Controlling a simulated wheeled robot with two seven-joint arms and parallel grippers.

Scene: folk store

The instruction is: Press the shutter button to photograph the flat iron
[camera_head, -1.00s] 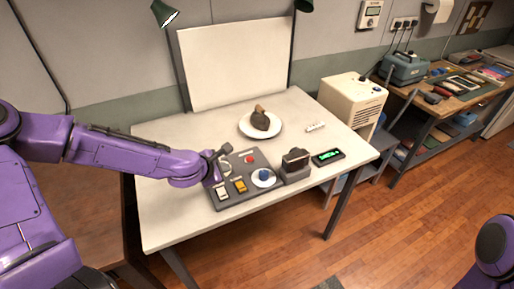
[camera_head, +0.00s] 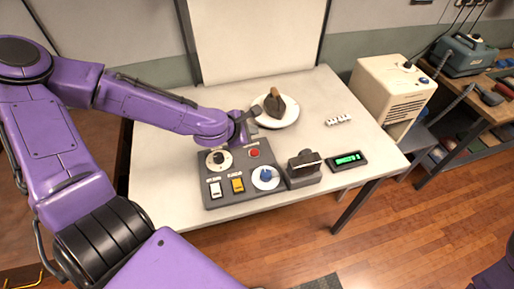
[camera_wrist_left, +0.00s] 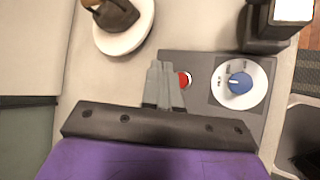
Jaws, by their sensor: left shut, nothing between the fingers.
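The flat iron (camera_head: 280,104), dark with a brown handle, stands on a round white plate (camera_head: 291,117) at the back of the table. A grey control panel (camera_head: 209,172) in front carries a red button (camera_head: 254,153), a blue knob (camera_head: 266,174), a black knob (camera_head: 218,157), and white and yellow switches. My left gripper (camera_head: 243,130) is over the panel's far edge, shut and empty. In the left wrist view its fingertips (camera_wrist_left: 161,68) are just beside the red button (camera_wrist_left: 184,80), partly covering it. I cannot tell whether they touch it. My right gripper is out of view.
A dark device on a block (camera_head: 303,170) and a green-lit display (camera_head: 347,160) stand right of the panel. A small white strip (camera_head: 338,120) lies behind them. A white backdrop (camera_head: 255,40) rises behind the plate. A beige box (camera_head: 390,92) stands at the right.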

